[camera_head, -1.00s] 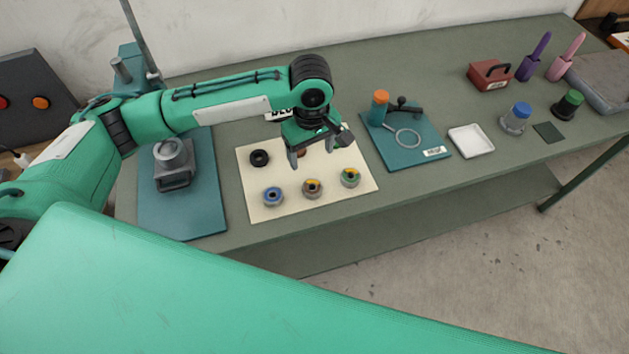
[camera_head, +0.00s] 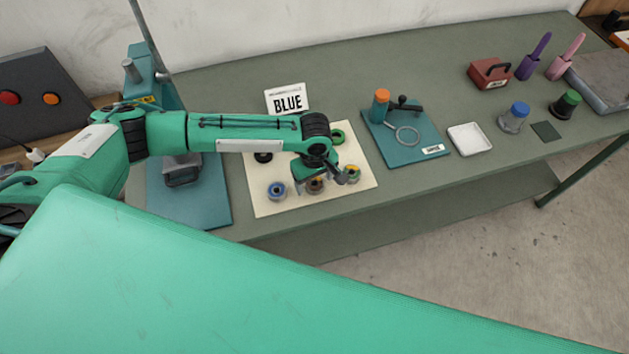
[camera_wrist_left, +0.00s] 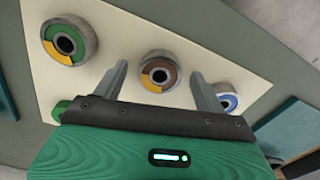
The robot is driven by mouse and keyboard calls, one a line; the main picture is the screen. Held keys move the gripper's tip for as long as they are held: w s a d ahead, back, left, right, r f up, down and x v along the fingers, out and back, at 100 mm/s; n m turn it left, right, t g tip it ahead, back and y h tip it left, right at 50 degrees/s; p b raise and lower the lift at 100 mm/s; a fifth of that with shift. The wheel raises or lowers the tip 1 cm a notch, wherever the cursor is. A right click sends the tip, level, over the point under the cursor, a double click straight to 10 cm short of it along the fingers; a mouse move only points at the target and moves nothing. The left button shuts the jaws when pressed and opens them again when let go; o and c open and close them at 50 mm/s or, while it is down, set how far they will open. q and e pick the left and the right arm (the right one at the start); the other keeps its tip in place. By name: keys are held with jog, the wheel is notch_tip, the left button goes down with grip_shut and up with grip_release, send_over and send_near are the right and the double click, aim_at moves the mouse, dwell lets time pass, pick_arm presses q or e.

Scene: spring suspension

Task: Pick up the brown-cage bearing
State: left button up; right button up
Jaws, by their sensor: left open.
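The brown-cage bearing (camera_head: 315,186) sits on the cream mat (camera_head: 262,206) in the front row, partly hidden by my left gripper in the head view. In the left wrist view the brown-cage bearing (camera_wrist_left: 158,72) shows a brown and yellow ring around a dark bore. My left gripper (camera_head: 325,185) is open over it; in the left wrist view its two fingers (camera_wrist_left: 158,80) stand on either side of the bearing. I cannot tell how high the tips are above the mat. My right gripper is not in view.
A blue bearing (camera_head: 276,190) and a green-and-yellow bearing (camera_head: 351,174) flank it closely. A black ring (camera_head: 263,157) and a green ring (camera_head: 338,137) lie behind. A BLUE sign (camera_head: 287,100) stands at the back. A teal fixture board (camera_head: 395,148) and white tray (camera_head: 469,139) are to the right.

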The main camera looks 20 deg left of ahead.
pick_arm(q)
jog(key=c, duration=1.2)
